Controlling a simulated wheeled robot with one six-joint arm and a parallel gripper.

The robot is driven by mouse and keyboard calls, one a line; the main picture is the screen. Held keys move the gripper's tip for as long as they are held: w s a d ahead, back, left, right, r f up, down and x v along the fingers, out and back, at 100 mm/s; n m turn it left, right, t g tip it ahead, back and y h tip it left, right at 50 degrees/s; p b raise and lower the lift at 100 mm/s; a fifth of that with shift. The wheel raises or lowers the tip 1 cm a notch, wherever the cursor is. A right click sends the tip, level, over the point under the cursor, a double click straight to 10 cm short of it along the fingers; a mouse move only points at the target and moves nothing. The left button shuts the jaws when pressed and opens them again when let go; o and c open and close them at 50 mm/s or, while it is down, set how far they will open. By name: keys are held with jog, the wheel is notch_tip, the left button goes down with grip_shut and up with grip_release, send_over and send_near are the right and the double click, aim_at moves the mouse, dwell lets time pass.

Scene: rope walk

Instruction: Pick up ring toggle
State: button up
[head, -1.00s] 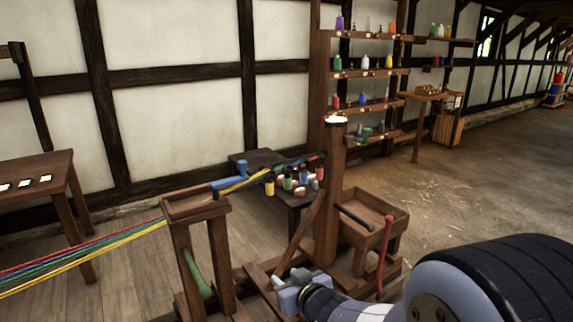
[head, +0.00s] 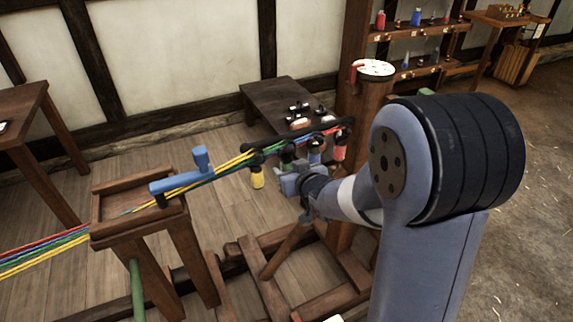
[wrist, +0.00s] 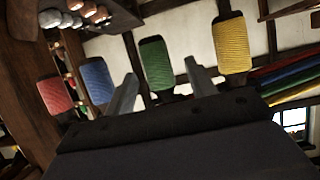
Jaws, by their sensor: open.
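My gripper (head: 287,184) is open and empty in the head view, just below the hanging coloured bobbins. In the wrist view its two fingers (wrist: 160,82) point up, with the green bobbin (wrist: 157,63) seen between them, apart from both. The yellow bobbin (wrist: 233,42) is to the right; the blue bobbin (wrist: 96,80) and red bobbin (wrist: 55,95) are to the left. Several small silvery and copper-coloured pieces (wrist: 72,17) show at the wrist view's top left. They sit on the dark low table (head: 270,97) behind the bobbins. I cannot tell which piece is the ring toggle.
Coloured strands (head: 45,252) run from the left over a wooden stand (head: 140,233) with a blue handled tool (head: 185,178). A wooden post (head: 362,115) with a white top rises right of the bobbins. Wooden beams lie below. Open floor is at the right.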

aim_at(289, 168)
jog(key=shift+x, duration=1.7)
jog(key=shift+d, duration=0.1)
jog(key=shift+c, duration=0.4)
jog(key=c, duration=1)
jog(key=shift+r, duration=0.1)
